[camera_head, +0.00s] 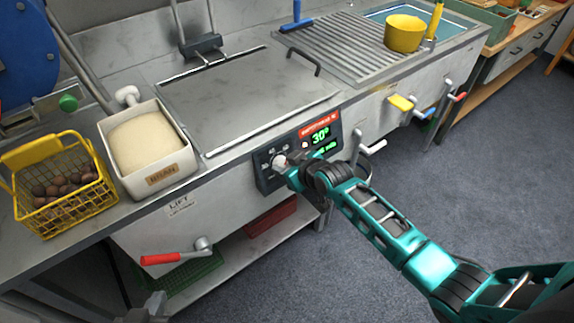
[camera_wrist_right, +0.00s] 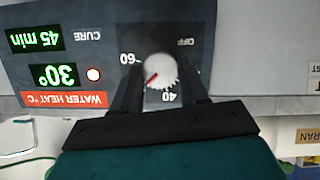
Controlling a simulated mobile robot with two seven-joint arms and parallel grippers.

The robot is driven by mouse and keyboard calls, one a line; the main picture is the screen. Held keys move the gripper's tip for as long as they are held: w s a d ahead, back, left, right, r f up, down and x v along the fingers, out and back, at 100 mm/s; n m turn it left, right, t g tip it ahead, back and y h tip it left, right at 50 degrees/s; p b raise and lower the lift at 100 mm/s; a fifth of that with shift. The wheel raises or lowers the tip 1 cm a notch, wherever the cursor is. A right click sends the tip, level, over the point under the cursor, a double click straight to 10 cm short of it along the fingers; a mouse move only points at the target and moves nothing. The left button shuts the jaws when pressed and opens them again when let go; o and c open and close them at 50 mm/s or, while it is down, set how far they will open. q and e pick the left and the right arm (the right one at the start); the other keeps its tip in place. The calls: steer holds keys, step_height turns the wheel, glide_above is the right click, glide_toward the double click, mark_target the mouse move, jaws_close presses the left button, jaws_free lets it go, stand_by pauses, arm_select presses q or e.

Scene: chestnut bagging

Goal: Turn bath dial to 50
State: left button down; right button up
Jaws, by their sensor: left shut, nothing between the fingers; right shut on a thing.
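The bath dial is a white ridged knob (camera_wrist_right: 160,71) with a red pointer line, on a dark control panel (camera_wrist_right: 200,20). My right gripper (camera_wrist_right: 160,78) is shut on the dial, one finger on each side. In the right wrist view, upside down, the red line slants to the lower left, between the printed 60 and 40. In the head view the dial (camera_head: 279,161) is partly hidden by my right gripper (camera_head: 287,168).
The panel sits on the front of a steel bath with a closed lid (camera_head: 235,95). A red-handled lift lever (camera_head: 165,258) sticks out on the left. A bran bin (camera_head: 150,150) and a yellow basket of chestnuts (camera_head: 60,190) stand on the counter. The floor at right is clear.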

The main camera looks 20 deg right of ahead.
stand_by(0.3)
steer(key=o, duration=1.1)
steer(key=shift+c, duration=0.2)
steer(key=v, duration=1.3)
steer(key=s+f+m, duration=0.1)
steer(key=s+f, duration=0.4)
steer(key=s, duration=0.2)
steer(key=s+a+f+m+h, duration=0.1)
steer(key=s+f+m, duration=0.1)
steer(key=s+f, duration=0.2)
steer(key=s, duration=0.2)
steer(key=shift+s+a+f, duration=0.3)
steer(key=shift+s+f, duration=0.05)
steer(key=shift+s, duration=0.05)
